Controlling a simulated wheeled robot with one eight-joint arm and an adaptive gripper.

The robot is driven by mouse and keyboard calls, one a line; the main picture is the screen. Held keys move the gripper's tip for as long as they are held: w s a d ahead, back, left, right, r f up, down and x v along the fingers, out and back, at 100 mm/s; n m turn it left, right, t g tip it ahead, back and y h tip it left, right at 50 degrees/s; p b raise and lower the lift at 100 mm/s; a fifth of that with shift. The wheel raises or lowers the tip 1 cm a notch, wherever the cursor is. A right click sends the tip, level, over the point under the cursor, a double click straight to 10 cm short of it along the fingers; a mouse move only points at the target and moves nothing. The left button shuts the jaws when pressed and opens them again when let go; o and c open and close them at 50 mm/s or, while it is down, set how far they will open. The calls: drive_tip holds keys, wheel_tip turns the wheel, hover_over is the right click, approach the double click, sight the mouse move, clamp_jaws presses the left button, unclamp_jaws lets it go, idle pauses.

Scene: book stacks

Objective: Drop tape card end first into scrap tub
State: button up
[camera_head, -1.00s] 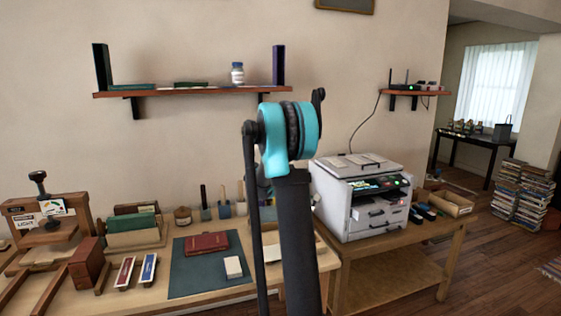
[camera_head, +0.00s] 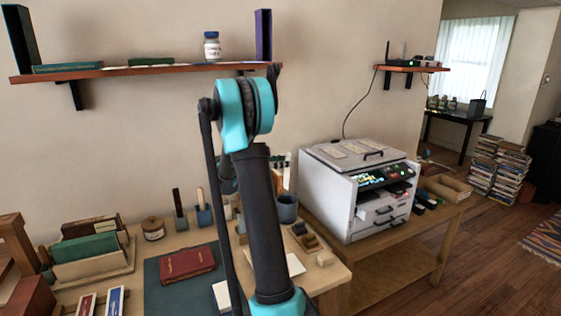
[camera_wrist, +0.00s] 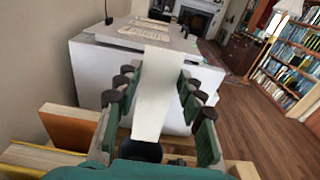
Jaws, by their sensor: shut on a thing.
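My gripper (camera_wrist: 155,75) is shut on a long white strip, which I take to be the tape card (camera_wrist: 157,100). The strip sits between the green finger pads and extends beyond the fingertips in the wrist view. In the head view my arm hides most of the gripper; a small white and green part shows just right of the arm. A blue-grey tub (camera_head: 287,208), possibly the scrap tub, stands on the bench just right of my arm, below that part. I cannot tell whether the strip is directly over it.
A white printer (camera_head: 355,190) stands right of the bench. A red book (camera_head: 187,264) lies on a green mat. Tool pots (camera_head: 204,215) and small wooden blocks (camera_head: 305,236) are near my arm. A shelf (camera_head: 150,72) is above.

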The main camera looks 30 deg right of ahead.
sight(286, 181)
drive_tip(key=shift+f, duration=4.7)
drive_tip(key=o, duration=0.9)
drive_tip(key=shift+r, duration=5.05)
